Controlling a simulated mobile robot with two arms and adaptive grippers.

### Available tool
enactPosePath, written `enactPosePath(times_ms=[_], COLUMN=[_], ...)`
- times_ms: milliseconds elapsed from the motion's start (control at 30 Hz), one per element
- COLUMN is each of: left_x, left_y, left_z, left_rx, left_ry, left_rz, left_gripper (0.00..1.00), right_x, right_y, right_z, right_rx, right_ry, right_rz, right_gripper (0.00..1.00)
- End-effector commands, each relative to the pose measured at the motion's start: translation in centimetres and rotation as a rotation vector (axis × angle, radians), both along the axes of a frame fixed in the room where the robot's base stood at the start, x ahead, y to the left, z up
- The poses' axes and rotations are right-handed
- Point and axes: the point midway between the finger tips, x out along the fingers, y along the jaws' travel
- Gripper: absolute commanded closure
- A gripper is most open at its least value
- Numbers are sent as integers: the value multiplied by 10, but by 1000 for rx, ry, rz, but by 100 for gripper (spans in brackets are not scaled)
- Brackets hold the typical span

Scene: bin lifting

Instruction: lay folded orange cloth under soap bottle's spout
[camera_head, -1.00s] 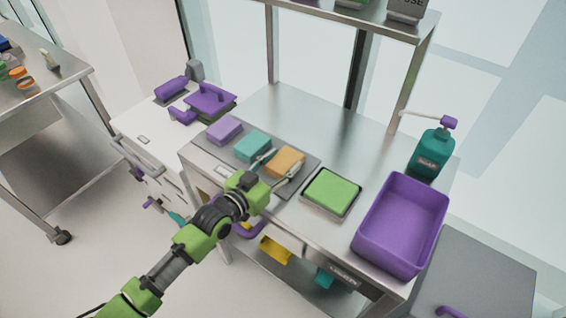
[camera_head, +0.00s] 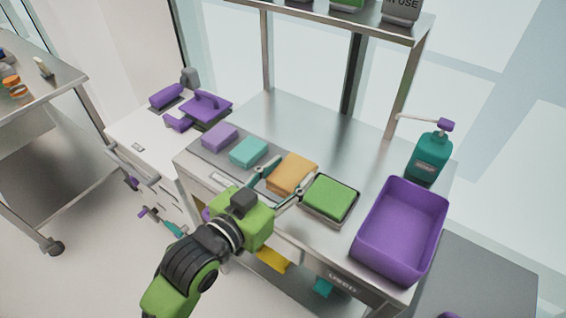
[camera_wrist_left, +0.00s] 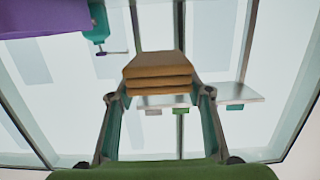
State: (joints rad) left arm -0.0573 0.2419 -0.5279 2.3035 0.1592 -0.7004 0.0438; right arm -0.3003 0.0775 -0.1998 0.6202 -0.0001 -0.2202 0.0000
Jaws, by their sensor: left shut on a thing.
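The folded orange cloth (camera_head: 293,172) is a thick, layered block. My left gripper (camera_head: 284,180) is shut on it, one finger on each side. In the left wrist view the cloth (camera_wrist_left: 158,75) sits between the fingertips, its stacked folds facing the camera. In the head view it appears raised above the grey mat, near the green cloth. The bottle also shows in the left wrist view (camera_wrist_left: 97,25). My right gripper is not in view.
The steel table (camera_head: 295,115) also holds a purple cloth (camera_head: 219,136), a teal cloth (camera_head: 248,151), a green cloth in a tray (camera_head: 331,197) and a purple bin (camera_head: 403,228) in front of the bottle. A shelf post (camera_head: 403,85) stands near the spout. The middle back is clear.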

Motion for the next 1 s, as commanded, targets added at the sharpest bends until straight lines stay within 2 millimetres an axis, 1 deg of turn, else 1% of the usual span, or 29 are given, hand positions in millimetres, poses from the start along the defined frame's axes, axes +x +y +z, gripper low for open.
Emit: enactPosePath(times_ms=[100,233,300,367,467,567,600,800,900,1000], left_x=[-9,-12,-12,-12,-14,-20,-23,-44,-55,-63], left_y=[-1,0,5,15,40,75,89,154,178,194], left_z=[4,5,3,0,-9,-15,-17,-17,-13,-10], left_rx=[-2,-1,-1,-1,0,0,0,1,1,2], left_ry=[0,0,2,3,6,7,6,4,1,1], left_rz=[0,2,4,10,26,44,53,93,109,119], left_gripper=[73,73,73,73,73,73,73,73,73,73], right_x=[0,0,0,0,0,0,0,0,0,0], right_y=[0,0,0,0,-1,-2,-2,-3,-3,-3], right_z=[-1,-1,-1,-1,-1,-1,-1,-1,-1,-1], right_rx=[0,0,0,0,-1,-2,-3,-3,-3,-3], right_ry=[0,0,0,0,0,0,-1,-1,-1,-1], right_rz=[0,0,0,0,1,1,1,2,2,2], right_gripper=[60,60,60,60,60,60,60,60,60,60])
